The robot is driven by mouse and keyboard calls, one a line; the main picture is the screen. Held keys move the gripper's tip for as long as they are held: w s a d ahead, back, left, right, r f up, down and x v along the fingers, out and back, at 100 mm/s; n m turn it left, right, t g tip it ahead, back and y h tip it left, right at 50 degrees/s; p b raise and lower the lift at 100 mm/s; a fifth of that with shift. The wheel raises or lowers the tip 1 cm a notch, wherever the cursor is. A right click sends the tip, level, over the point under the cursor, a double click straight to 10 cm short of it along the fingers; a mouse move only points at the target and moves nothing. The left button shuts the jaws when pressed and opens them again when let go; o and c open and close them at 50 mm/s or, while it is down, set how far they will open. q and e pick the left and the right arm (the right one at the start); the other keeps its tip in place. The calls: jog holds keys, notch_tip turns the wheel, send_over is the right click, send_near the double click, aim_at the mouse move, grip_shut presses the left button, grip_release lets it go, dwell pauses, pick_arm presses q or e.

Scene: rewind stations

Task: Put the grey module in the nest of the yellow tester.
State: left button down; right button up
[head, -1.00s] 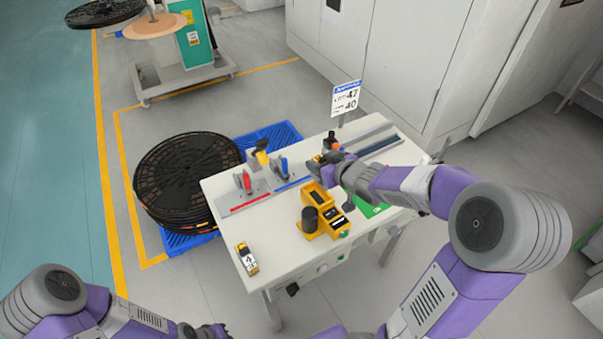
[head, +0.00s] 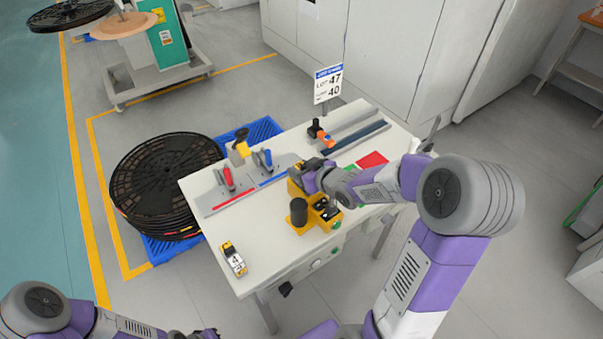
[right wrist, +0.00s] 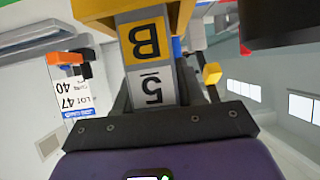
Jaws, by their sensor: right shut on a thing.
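The yellow tester (head: 322,216) stands on the white table, with a black cylinder (head: 299,211) on its near left part. My right gripper (head: 300,177) is over the tester's far left end and hides the nest there. A "B" plate with yellow edges shows just beyond, against a yellow-orange body (right wrist: 130,8). I cannot tell whether the module touches the nest. My left gripper (head: 205,333) is low at the bottom edge, away from the table, its jaws unclear.
A yellow and white module marked 4 (head: 233,259) lies at the table's near left. Red and blue clamps (head: 228,178) stand on a grey plate behind it. An orange-handled tool (head: 320,134), a sign (head: 328,84) and a red patch (head: 372,161) are farther back.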

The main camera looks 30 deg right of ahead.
jog(key=shift+r, duration=0.1)
jog(key=shift+f, duration=0.25)
jog(key=o, duration=1.1)
jog(key=shift+o, duration=0.2)
jog(key=shift+r, duration=0.15)
jog(key=shift+s+r, duration=0.15)
jog(key=shift+r, duration=0.1)
jog(key=p+v, duration=0.5)
jog(key=v, duration=0.6)
jog(key=shift+s+p, duration=0.3)
jog(key=shift+s, duration=0.05)
